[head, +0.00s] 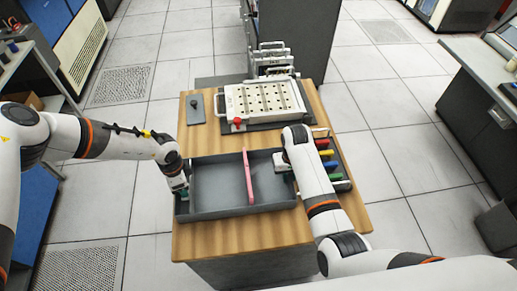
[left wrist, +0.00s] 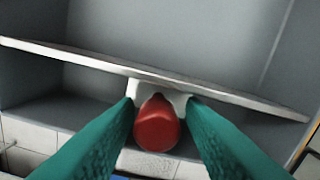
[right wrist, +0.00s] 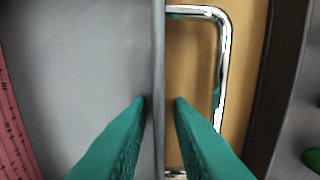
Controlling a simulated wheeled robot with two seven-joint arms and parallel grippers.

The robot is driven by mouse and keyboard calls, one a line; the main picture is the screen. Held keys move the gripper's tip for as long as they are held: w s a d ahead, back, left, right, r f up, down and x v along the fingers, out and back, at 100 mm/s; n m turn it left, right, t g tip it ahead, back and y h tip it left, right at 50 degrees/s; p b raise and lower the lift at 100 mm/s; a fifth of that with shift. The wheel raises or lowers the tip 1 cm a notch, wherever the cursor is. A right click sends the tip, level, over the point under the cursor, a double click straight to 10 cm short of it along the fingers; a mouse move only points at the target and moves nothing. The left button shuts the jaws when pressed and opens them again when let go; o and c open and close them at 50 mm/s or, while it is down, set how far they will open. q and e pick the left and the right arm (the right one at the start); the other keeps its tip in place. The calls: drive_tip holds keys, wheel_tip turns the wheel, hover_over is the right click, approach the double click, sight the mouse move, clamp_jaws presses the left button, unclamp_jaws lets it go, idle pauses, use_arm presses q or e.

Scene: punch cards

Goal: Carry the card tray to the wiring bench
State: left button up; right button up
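A dark grey tray (head: 215,178) with a pink divider (head: 248,178) across it lies on the wooden-topped table. I take it as the card tray; it looks empty. My left gripper (head: 180,188) is at its left end. In the left wrist view its open fingers (left wrist: 160,98) flank a red knob (left wrist: 157,125) on a white mount; contact is unclear. My right gripper (head: 283,163) is at the right end. In the right wrist view its fingers (right wrist: 160,100) stand either side of the tray wall (right wrist: 158,60), with slight gaps. A chrome handle (right wrist: 224,60) lies outside that wall.
A white perforated plate device (head: 265,98) with a red knob stands behind the tray. A rack with several coloured pieces (head: 328,165) is at the right, partly behind my arm. A grey-topped bench (head: 480,60) stands at far right, across clear tiled floor (head: 390,110).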

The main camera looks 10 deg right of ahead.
use_arm(q)
drive_tip(key=shift+o, duration=0.3)
drive_tip(key=shift+w+r, duration=0.1)
use_arm(e)
drive_tip(key=shift+o, duration=0.3)
use_arm(q)
drive_tip(key=shift+r, duration=0.35)
use_arm(e)
drive_tip(key=shift+r, duration=0.3)
wheel_tip(320, 180, up, 12)
drive_tip(key=shift+f, duration=0.25)
use_arm(q)
wheel_tip(320, 180, up, 11)
